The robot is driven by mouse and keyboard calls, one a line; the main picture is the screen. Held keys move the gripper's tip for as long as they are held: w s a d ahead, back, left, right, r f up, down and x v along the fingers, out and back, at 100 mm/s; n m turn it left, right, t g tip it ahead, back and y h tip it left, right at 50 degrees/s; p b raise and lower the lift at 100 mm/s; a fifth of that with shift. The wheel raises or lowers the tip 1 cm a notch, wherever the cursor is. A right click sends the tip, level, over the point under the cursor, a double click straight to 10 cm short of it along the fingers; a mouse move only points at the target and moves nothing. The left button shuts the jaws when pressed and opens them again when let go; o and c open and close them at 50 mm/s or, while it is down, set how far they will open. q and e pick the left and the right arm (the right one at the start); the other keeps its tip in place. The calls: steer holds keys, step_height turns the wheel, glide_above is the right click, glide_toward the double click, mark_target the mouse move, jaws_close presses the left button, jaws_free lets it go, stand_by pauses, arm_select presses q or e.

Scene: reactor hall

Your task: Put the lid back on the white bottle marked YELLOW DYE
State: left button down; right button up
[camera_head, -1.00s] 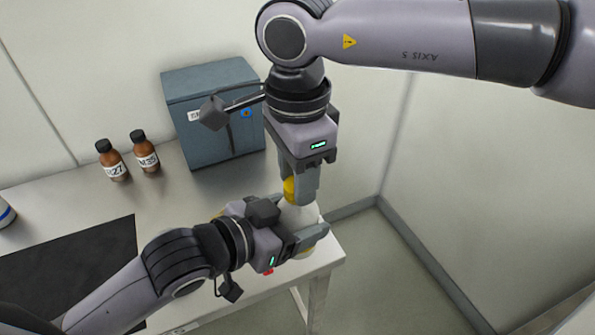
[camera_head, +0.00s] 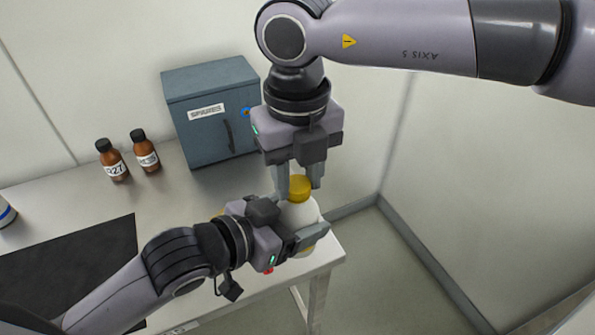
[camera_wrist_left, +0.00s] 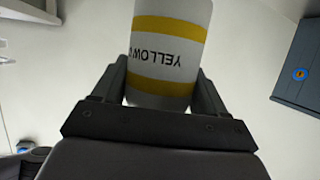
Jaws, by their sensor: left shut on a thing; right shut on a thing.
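The white bottle (camera_head: 303,212) is upright at the table's front right corner. In the left wrist view it shows yellow bands and the text "YELLOW" (camera_wrist_left: 163,55), partly cut off. My left gripper (camera_head: 298,225) is shut around the bottle's body, with a finger on each side (camera_wrist_left: 162,92). The yellow lid (camera_head: 299,187) is at the top of the bottle, between the fingers of my right gripper (camera_head: 299,182), which is shut on it from above. The lid appears to touch the bottle's neck, but the seam is hidden, so I cannot tell how tightly it sits.
A blue-grey cabinet marked SPARES (camera_head: 213,115) stands behind and left of the bottle. Two brown bottles (camera_head: 112,162) (camera_head: 145,152) stand left of it. A black mat (camera_head: 75,265) lies at the left front. The table (camera_head: 185,215) ends just right of the bottle.

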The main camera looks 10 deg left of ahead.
steer(key=o, duration=1.2)
steer(key=shift+o, duration=0.2)
steer(key=shift+a+r, duration=0.1)
step_height(320, 180, up, 12)
